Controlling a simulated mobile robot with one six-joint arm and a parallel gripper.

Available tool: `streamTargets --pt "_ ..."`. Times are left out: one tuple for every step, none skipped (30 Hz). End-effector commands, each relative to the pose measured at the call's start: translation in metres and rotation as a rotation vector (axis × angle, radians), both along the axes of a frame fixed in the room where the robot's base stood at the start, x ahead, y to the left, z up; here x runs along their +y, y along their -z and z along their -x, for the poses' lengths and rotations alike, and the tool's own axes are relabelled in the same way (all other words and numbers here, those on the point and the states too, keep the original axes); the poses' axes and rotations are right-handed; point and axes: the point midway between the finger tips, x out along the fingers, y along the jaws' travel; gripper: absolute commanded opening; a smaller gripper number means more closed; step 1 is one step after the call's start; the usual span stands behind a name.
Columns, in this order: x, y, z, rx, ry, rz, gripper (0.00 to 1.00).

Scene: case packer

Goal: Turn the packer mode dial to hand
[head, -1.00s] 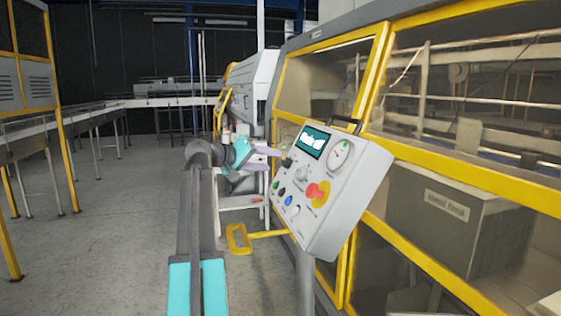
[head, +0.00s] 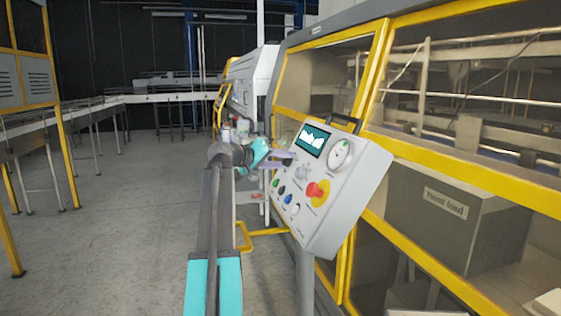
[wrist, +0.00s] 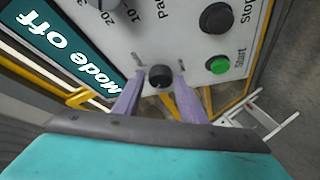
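The mode dial (wrist: 160,77) is a small black knob on the grey control panel (head: 345,205). In the wrist view it sits between the two purple fingertips of my gripper (wrist: 159,80), with a small gap seeming to show on each side. The fingers are apart; I cannot tell any contact. The panel screen (wrist: 62,45) reads "Mode off" and also shows in the head view (head: 313,140).
A green start button (wrist: 218,65) and a black stop button (wrist: 216,18) are near the dial. A red emergency stop (head: 317,193) and a gauge (head: 341,153) are farther right on the panel. A yellow-framed guard stands behind it.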

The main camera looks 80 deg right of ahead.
Motion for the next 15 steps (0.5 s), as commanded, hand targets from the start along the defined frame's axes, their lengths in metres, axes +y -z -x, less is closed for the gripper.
streamTargets --pt "0.0002 -0.0001 -0.0001 0.000 0.000 0.000 0.28" --pt "0.0001 -0.0002 -0.0001 0.000 0.000 0.000 0.23" --pt "0.0001 -0.0002 -0.0001 0.000 0.000 0.000 0.17" --pt "0.0001 -0.0002 -0.0001 0.000 0.000 0.000 0.12" --pt "0.0002 -0.0003 -0.0001 0.000 0.000 0.000 0.08" --pt "0.0045 0.0000 -0.0006 0.000 -0.001 0.001 0.08" --pt "0.0029 -0.0001 -0.0005 0.000 0.000 0.000 0.08" --pt "0.0020 -0.0002 -0.0002 -0.001 0.000 0.001 0.08" --pt "0.0014 0.0000 0.0001 0.000 0.002 0.000 0.08" --pt "0.0010 0.0001 0.0002 -0.001 0.003 0.002 0.08" --pt "0.0008 0.0003 0.0003 -0.002 0.003 0.003 0.08" --pt "0.0005 0.0005 0.0004 -0.002 0.005 0.005 0.08" --pt "0.0003 0.0007 0.0004 -0.003 0.006 0.007 0.08" --pt "0.0002 0.0009 0.0003 -0.005 0.007 0.009 0.08" --pt "0.0000 0.0012 0.0003 -0.006 0.010 0.013 0.08"
